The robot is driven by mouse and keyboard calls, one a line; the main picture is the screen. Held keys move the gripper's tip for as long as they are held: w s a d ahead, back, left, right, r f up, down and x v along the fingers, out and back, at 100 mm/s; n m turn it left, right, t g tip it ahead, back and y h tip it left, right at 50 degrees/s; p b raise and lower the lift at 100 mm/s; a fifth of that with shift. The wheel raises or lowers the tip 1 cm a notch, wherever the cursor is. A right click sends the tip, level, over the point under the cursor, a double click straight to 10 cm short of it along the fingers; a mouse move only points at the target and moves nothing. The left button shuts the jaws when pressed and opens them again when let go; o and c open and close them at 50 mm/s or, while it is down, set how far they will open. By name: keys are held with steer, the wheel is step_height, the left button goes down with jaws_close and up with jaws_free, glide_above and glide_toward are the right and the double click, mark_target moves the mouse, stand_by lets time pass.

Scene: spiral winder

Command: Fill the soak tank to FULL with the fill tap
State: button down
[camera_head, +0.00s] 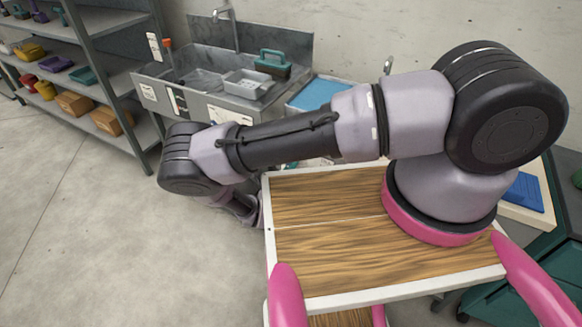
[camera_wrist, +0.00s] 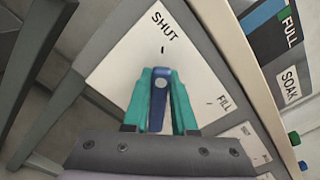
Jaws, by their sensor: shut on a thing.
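In the wrist view, my gripper (camera_wrist: 159,76) has teal fingers closed on a dark blue lever (camera_wrist: 157,108). The lever sits on a white plate (camera_wrist: 117,62) marked SHUT and FILL. It points up the plate toward the SHUT mark, with the FILL mark off to its right. A panel at the upper right carries FULL (camera_wrist: 291,27) and SOAK (camera_wrist: 289,85) labels beside blue and dark bands. The water level cannot be told. In the head view, my gripper is hidden behind my arm.
In the head view, a steel sink unit (camera_head: 206,103) with a spout (camera_head: 236,30) stands against the wall, holding a grey tray (camera_head: 248,84) and a teal caddy (camera_head: 272,64). Shelves (camera_head: 72,65) stand at the left. The floor (camera_head: 90,220) there is clear.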

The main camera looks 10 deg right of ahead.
steer(key=shift+a+f, duration=0.1)
steer(key=c, duration=0.7)
jaws_free()
steer(key=v, duration=1)
steer(key=shift+s+a, duration=0.2)
steer(key=shift+s, duration=0.15)
